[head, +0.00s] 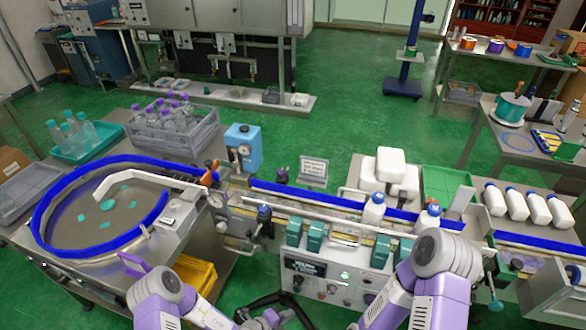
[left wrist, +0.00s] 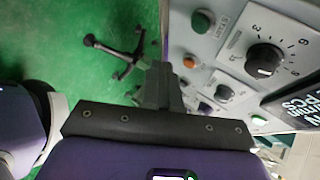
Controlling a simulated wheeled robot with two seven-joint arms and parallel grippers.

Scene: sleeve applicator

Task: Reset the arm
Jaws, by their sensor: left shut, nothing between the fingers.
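My left arm comes in at the bottom left of the head view, and its gripper (head: 272,318) is low at the bottom edge, in front of the machine. In the left wrist view the left gripper's dark fingers (left wrist: 160,88) are together with nothing between them. They are beside the control panel (left wrist: 225,60), apart from its buttons as far as I can tell. My right arm shows at the lower right of the head view, bent in front of the machine; its gripper is out of frame.
The machine's front panel (head: 325,282) has a knob and several buttons. A conveyor holds white bottles (head: 373,210). A round turntable (head: 85,215) with a blue rim stands at left. A yellow bin (head: 197,278) is below it. A dark chair base (left wrist: 125,55) stands on the green floor.

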